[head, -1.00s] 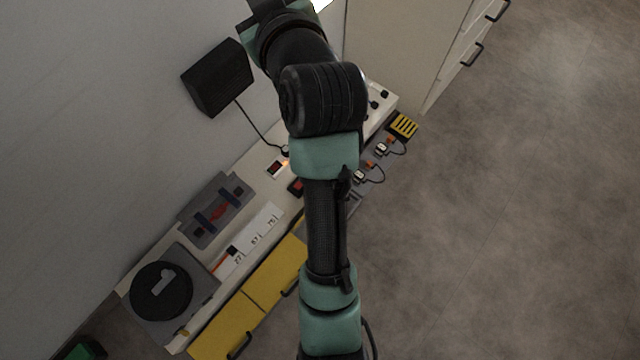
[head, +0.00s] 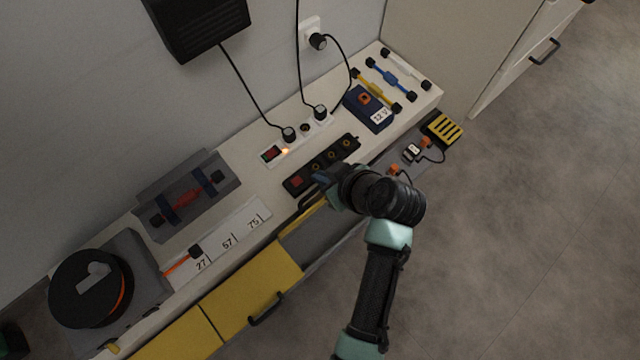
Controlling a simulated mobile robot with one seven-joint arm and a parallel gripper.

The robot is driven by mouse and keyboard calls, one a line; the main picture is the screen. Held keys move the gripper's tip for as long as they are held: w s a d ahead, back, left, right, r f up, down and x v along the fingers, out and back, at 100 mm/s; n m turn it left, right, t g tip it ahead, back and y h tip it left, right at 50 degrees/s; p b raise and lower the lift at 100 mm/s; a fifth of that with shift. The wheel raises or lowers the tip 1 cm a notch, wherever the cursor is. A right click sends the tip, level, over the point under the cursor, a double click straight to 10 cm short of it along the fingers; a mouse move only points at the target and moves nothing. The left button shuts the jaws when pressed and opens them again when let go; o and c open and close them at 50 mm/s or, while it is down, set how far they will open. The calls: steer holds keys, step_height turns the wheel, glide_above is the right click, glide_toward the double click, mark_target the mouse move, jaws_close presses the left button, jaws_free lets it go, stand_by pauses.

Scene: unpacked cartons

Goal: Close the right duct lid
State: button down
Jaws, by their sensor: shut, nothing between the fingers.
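A row of yellow duct lids runs along the front of the bench. The lid at left of centre (head: 250,290) lies flat, with a black handle (head: 267,309). Right of it, a grey duct section (head: 325,237) shows uncovered. The right duct lid (head: 303,218) shows only as a thin yellow edge along the bench side of that section, apparently raised, with a dark handle near it. My gripper (head: 322,181) is shut and empty beside this edge, at the front of the black power strip. My wrist partly hides the area, so I cannot tell whether it touches the lid.
The black power strip (head: 322,164) lies close behind my gripper. A blue 12 V box (head: 370,108), a cable reel (head: 91,288) and a grey fixture (head: 187,195) stand on the bench. A yellow slotted block (head: 442,129) sits at right. The floor in front is clear.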

mark_target(313, 191)
steer(key=f+b, duration=0.3)
steer(key=w+a+f+b, duration=0.1)
steer(key=f+b, duration=0.2)
steer(key=b, duration=0.1)
steer(key=w+f+b, duration=0.1)
steer(key=f+b, duration=0.2)
steer(key=shift+w+a, duration=0.1)
steer(key=shift+a, duration=0.25)
